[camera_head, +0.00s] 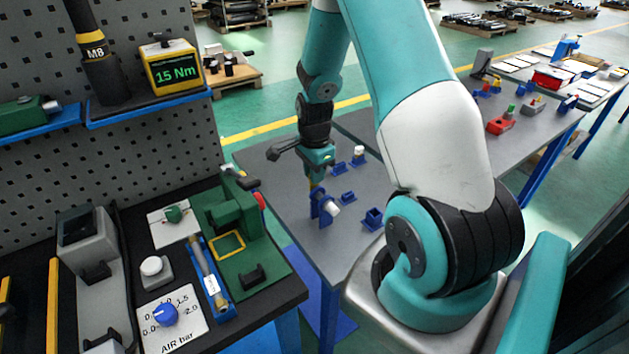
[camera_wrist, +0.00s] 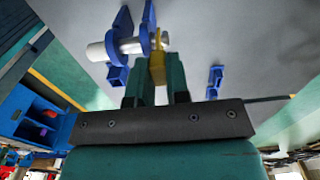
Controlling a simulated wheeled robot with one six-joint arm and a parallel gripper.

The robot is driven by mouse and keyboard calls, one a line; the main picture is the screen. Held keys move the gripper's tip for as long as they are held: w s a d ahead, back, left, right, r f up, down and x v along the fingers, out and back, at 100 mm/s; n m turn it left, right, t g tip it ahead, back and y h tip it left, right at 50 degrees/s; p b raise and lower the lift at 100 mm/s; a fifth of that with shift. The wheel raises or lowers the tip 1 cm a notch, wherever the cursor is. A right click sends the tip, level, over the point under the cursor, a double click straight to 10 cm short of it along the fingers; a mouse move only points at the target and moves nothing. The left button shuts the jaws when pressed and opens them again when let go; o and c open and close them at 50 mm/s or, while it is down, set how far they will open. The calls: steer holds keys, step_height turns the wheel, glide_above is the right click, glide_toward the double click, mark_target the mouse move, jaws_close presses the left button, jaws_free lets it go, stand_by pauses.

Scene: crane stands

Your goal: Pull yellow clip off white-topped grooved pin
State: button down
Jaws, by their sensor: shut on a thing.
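A blue stand (camera_head: 323,203) on the grey table holds a pin lying sideways, its white end (camera_head: 334,210) facing front right in the head view. In the wrist view, the pale pin (camera_wrist: 124,46) passes through the blue stand's uprights (camera_wrist: 122,24). The yellow clip (camera_wrist: 157,66) is at the pin's right part, beside a blue upright. My gripper (camera_wrist: 158,76) is shut on the clip, with one green finger on each side. In the head view my gripper (camera_head: 315,182) points down just above the stand. Whether the clip still grips the pin's groove cannot be told.
Other blue stands stand close by, one with a white-topped piece (camera_head: 359,151) and an open blue holder (camera_head: 373,219). A dark workbench with a green fixture (camera_head: 233,215) is at left. Bare grey table lies behind the stands.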

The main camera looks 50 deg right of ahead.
steer(key=shift+r+p, duration=2.05)
steer(key=shift+r, duration=0.6)
